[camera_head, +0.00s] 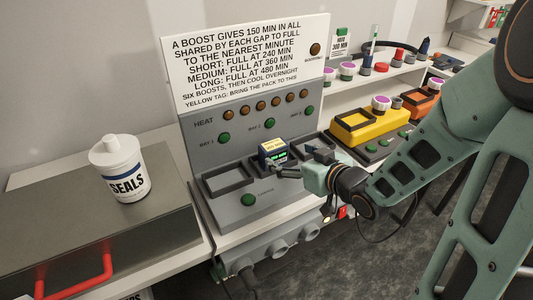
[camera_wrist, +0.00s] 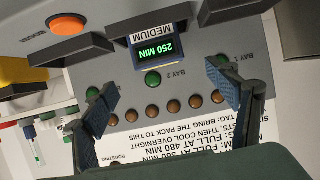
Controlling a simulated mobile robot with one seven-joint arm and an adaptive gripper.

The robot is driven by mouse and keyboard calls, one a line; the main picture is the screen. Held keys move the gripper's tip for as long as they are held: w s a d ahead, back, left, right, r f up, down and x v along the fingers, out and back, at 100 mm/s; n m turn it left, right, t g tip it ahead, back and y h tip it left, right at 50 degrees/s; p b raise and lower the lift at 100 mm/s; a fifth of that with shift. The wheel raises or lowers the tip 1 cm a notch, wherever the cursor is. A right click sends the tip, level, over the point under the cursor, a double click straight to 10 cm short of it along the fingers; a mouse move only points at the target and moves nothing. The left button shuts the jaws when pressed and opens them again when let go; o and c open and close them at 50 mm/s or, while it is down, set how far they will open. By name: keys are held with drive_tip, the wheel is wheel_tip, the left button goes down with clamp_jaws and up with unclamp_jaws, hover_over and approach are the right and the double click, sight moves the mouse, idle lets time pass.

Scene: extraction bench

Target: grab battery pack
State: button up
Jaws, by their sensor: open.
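The battery pack (camera_head: 272,149) is a small dark block with a yellow-edged label and a green display. It sits in the middle bay of the grey charging bench. In the wrist view the pack (camera_wrist: 160,44) shows upside down, with a "MEDIUM" label and a display reading "250 MIN". My gripper (camera_head: 303,160) is just to the right of and in front of the pack in the head view. In the wrist view my gripper (camera_wrist: 162,83) has its fingers spread wide and nothing between them. The pack lies beyond the fingertips, between their lines. The pack's lower part is hidden in the bay.
The left bay frame (camera_head: 228,180) is empty. Green buttons and a row of brown lamps line the back panel (camera_head: 250,115). A yellow unit (camera_head: 362,122) stands to the right. A white SEALS tub (camera_head: 118,170) stands on the left counter beside a red handle (camera_head: 80,277).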

sight(278, 150)
drive_tip(key=x, duration=0.5)
drive_tip(key=shift+w+f+b, duration=0.1)
drive_tip(key=shift+b, duration=0.25)
drive_tip(key=shift+f+x, duration=0.1)
drive_tip(key=shift+x, duration=1.15)
drive_tip(key=shift+f+x, duration=0.15)
drive_tip(key=shift+x, duration=1.15)
drive_tip(key=shift+c, duration=0.5)
drive_tip(key=shift+r, duration=0.1)
drive_tip(key=c, duration=1.7)
